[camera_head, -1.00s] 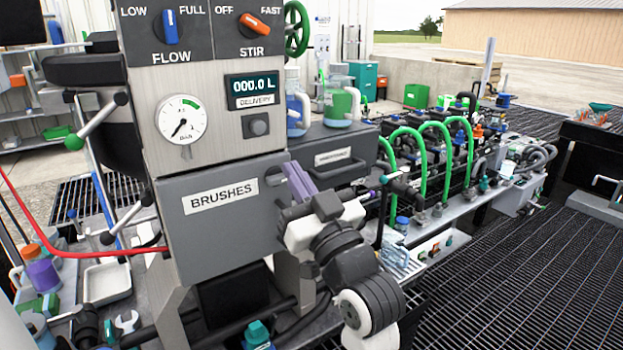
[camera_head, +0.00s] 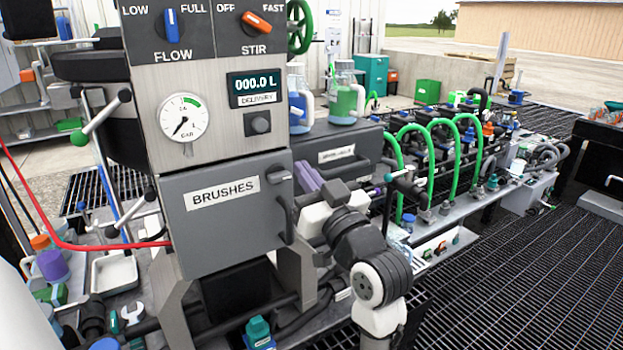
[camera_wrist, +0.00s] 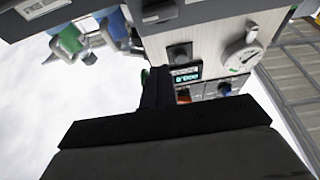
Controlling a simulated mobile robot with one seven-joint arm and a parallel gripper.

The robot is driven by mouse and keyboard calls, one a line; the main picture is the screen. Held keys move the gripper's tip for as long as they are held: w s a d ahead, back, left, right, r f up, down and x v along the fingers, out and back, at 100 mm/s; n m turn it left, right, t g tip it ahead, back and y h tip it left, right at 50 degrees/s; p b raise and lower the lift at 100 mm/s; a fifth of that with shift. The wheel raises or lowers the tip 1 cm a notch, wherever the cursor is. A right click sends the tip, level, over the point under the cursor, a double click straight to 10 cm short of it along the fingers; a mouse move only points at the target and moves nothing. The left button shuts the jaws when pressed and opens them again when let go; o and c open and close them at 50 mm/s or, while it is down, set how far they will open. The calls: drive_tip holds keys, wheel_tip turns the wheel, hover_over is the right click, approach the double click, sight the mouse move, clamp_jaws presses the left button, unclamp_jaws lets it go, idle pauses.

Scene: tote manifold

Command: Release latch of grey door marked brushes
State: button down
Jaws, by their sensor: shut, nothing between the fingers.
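The grey door (camera_head: 215,212) marked BRUSHES is on the front of the machine in the head view and looks closed. A small dark latch knob (camera_head: 279,177) sits at its upper right corner. A dark vertical handle (camera_head: 287,218) runs down its right edge. My gripper (camera_head: 303,167), with purple fingers, is just right of the latch knob in the picture. It looks shut and empty; whether it touches the latch I cannot tell. In the wrist view, the dark fingers (camera_wrist: 157,86) point toward the machine's panel, and the latch cannot be made out.
Above the door are a gauge (camera_head: 185,117), a delivery display (camera_head: 255,88) and a dark button (camera_head: 259,123). A dark grey drawer unit (camera_head: 338,150) stands behind my gripper. Green hoses (camera_head: 431,150) arch to the right. A red hose (camera_head: 90,246) runs at the left.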

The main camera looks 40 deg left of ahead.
sight(278, 177)
drive_tip(key=p+x, duration=0.1)
drive_tip(key=x, duration=0.2)
drive_tip(key=p+x, duration=0.1)
drive_tip(key=x, duration=0.2)
drive_tip(key=shift+r, duration=0.25)
wheel_tip(278, 177, down, 4)
drive_tip(key=shift+d+r, duration=0.1)
drive_tip(key=shift+r, duration=0.1)
drive_tip(key=shift+f, duration=0.45)
drive_tip(key=shift+w, duration=0.2)
drive_tip(key=shift+s+m, duration=0.1)
drive_tip(key=shift+m, duration=0.2)
